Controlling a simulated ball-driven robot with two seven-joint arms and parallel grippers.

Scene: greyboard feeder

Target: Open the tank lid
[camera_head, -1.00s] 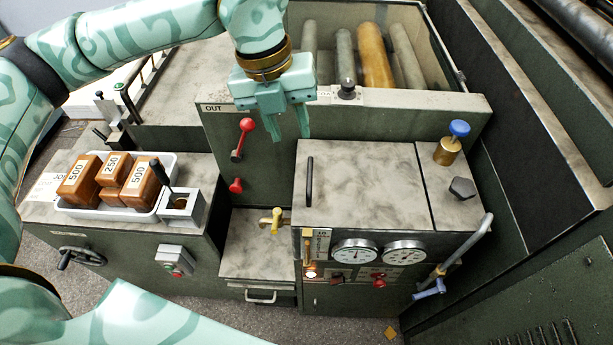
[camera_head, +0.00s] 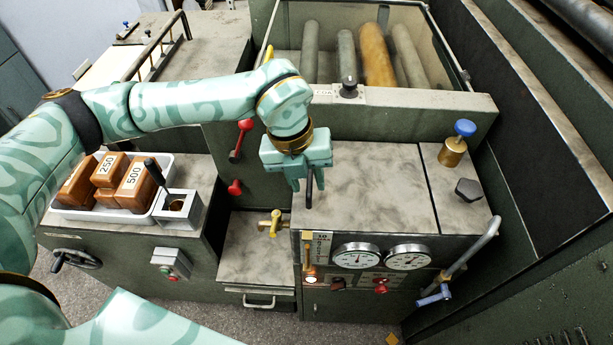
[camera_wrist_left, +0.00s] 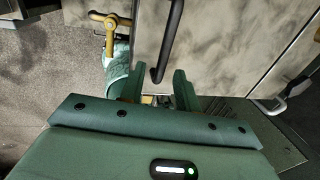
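The tank lid (camera_head: 375,190) is a stained beige panel on the green tank, lying flat and closed. Its black bar handle (camera_head: 309,190) stands along the left edge, partly hidden by my gripper in the head view. My left gripper (camera_head: 306,186) is over that edge, pointing down at the handle. In the left wrist view the gripper (camera_wrist_left: 160,74) has its two fingers apart, with one end of the handle (camera_wrist_left: 172,35) between them and a gap on each side. Contact is not visible. My right gripper is out of view.
A brass valve (camera_head: 272,222) sits left of the tank, gauges (camera_head: 355,256) on its front. A blue-topped brass fitting (camera_head: 457,142) and a black knob (camera_head: 468,190) are right of the lid. Red levers (camera_head: 240,140) and a tray of brown blocks (camera_head: 75,212) are left.

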